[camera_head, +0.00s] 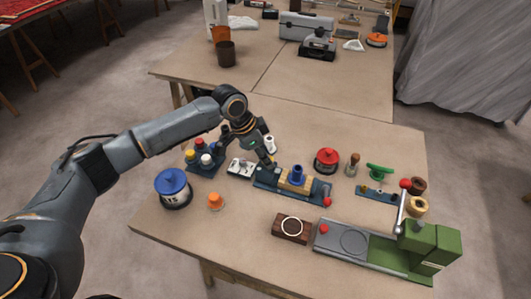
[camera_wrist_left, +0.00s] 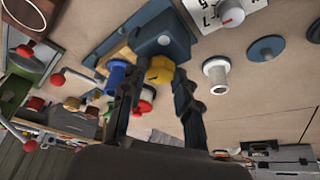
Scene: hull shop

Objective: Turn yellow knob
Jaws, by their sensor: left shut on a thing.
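The yellow knob (camera_wrist_left: 160,70) sits on the side of a dark blue block (camera_wrist_left: 165,38) in the left wrist view. My left gripper (camera_wrist_left: 156,78) is shut on the knob, with one finger at each side of it. In the head view my left gripper (camera_head: 268,161) reaches down at the left end of the dark blue fixture (camera_head: 262,183). The knob is hidden there behind the gripper. My right gripper is not in view.
A blue spool-like piece (camera_head: 297,174) stands on the fixture, close to the left gripper. A white dial panel (camera_head: 240,168) lies to its left. A blue-topped canister (camera_head: 173,187) and an orange knob (camera_head: 216,201) stand nearer. A green machine (camera_head: 425,245) fills the front right.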

